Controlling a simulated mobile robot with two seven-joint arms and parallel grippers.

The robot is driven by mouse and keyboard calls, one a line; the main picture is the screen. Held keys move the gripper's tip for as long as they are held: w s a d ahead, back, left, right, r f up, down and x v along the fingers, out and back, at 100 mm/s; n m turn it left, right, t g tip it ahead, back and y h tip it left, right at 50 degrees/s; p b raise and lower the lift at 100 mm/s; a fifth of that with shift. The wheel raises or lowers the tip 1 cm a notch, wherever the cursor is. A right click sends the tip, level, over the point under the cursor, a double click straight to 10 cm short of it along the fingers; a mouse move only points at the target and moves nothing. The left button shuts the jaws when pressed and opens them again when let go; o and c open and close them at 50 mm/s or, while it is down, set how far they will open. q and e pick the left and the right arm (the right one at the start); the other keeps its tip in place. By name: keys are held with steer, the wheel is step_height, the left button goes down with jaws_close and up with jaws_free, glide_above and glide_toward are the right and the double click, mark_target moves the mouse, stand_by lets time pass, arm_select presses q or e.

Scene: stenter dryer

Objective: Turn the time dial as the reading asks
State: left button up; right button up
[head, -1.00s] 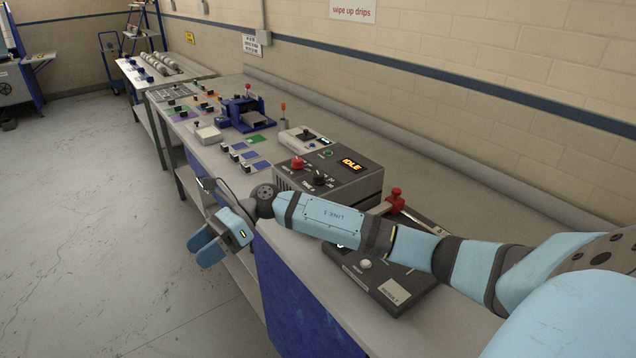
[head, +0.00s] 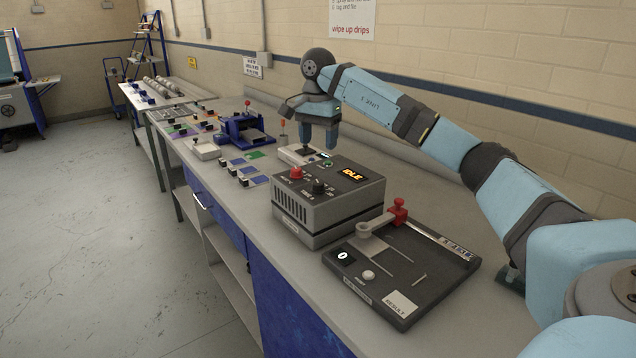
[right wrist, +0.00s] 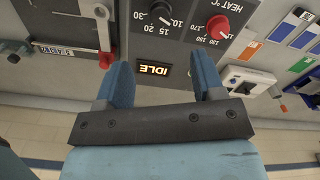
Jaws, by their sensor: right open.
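The dryer box (head: 330,207) is a grey unit on the bench. Its display (head: 352,174) reads IDLE in orange and also shows in the right wrist view (right wrist: 153,69). A black dial (head: 318,187) sits on its top, with 10, 15 and 20 marked around it in the right wrist view (right wrist: 161,11). A red heat dial (head: 296,173) is beside it, marked from 110 upward. My right gripper (head: 318,146) points down above the bench behind the box. Its blue fingers are apart and empty, clear of both dials. My left gripper is not in view.
A dark tester tray (head: 400,262) with a red-handled lever (head: 398,206) stands in front of the box. Behind the box are a white device (head: 297,155), fabric swatches (head: 257,180) and a blue fixture (head: 243,128). A wall runs along the right.

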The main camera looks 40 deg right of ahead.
mark_target(318, 182)
step_height(318, 182, down, 10)
steer(key=shift+f, duration=0.7)
steer(key=shift+c, duration=0.6)
steer(key=c, duration=0.8)
